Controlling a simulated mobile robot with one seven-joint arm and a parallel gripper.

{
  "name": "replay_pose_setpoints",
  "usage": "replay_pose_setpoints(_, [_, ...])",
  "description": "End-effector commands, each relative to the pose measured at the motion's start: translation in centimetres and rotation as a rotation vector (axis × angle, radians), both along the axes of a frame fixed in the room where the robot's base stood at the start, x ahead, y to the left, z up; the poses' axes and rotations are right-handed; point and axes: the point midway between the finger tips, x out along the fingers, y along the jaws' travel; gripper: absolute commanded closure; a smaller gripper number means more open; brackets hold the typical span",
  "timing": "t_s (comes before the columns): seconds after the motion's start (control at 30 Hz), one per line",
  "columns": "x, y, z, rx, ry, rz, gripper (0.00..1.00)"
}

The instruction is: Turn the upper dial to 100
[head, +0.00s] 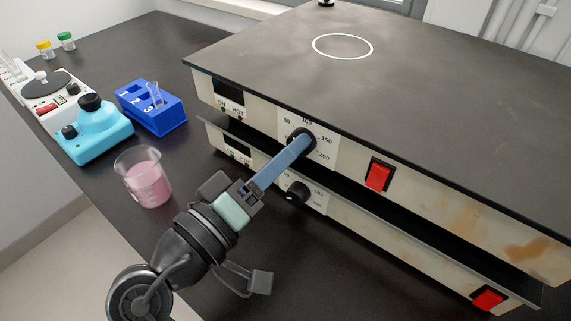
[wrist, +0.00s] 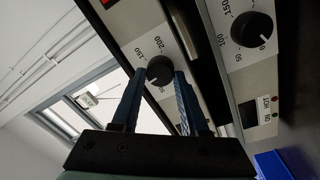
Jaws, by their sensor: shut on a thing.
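The upper dial (wrist: 159,70) is a round black knob on a white scale plate, on the front of the upper hot plate (head: 231,91). My gripper (head: 302,142) reaches it from the lower left. In the wrist view its two blue fingers stand on either side of the knob, and the gripper is shut on it. The fingers hide most of the dial in the head view.
The lower dial (head: 297,193) sits just below my fingers, on a second unit. Red switches (head: 378,174) are to the right. A beaker with pink liquid (head: 147,181), a blue rack (head: 166,119) and a cyan device (head: 100,134) stand to the left.

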Motion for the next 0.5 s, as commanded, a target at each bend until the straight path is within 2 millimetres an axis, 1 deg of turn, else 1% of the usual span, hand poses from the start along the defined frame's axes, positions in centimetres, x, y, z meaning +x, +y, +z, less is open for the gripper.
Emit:
replay_pose_setpoints(0.03, [0.00, -0.01, -0.26, 0.023, -0.017, 0.000, 1.00])
replay_pose_setpoints(0.2, [0.00, -0.01, -0.13, 0.084, -0.061, -0.001, 1.00])
replay_pose_setpoints(0.5, [0.00, -0.04, -0.03, 0.128, -0.091, -0.001, 1.00])
